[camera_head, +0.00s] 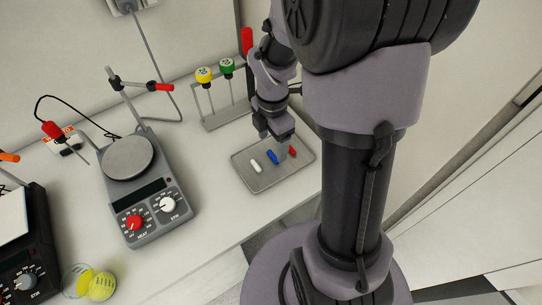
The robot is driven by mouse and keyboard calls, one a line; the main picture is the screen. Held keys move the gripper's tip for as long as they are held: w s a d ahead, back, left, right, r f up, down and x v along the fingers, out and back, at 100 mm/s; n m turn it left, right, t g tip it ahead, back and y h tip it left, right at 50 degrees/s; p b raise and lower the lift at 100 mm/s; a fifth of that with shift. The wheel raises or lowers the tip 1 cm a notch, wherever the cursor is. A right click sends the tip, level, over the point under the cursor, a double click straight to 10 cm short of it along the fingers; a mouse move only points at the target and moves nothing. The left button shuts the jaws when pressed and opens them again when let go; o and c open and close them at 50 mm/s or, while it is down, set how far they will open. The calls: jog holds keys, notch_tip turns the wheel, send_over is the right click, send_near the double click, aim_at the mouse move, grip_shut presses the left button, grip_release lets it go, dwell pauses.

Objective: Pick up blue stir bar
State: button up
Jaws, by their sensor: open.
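The blue stir bar (272,157) lies in a shallow grey tray (262,187) on the white bench. A white stir bar (256,166) lies to its left and a red stir bar (292,151) to its right. My gripper (277,143) is over the tray, close above and beside the blue bar, pointing down. Its jaws are open and look empty. Whether a finger touches the blue bar cannot be told from this view.
Behind the tray is a rack (226,117) with yellow-topped and green-topped pieces. A hotplate stirrer (153,194) stands to the left, with a clamp rod. Bench between stirrer and tray is clear.

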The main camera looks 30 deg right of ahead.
aim_at(274, 155)
jog(key=f+b, duration=0.2)
jog(key=f, duration=0.1)
jog(key=d+f+b, duration=0.1)
jog(key=f, duration=0.1)
jog(key=shift+f, duration=0.2)
jog(key=shift+a+r, duration=0.1)
jog(key=shift+r, duration=0.05)
jog(key=c, duration=1.4)
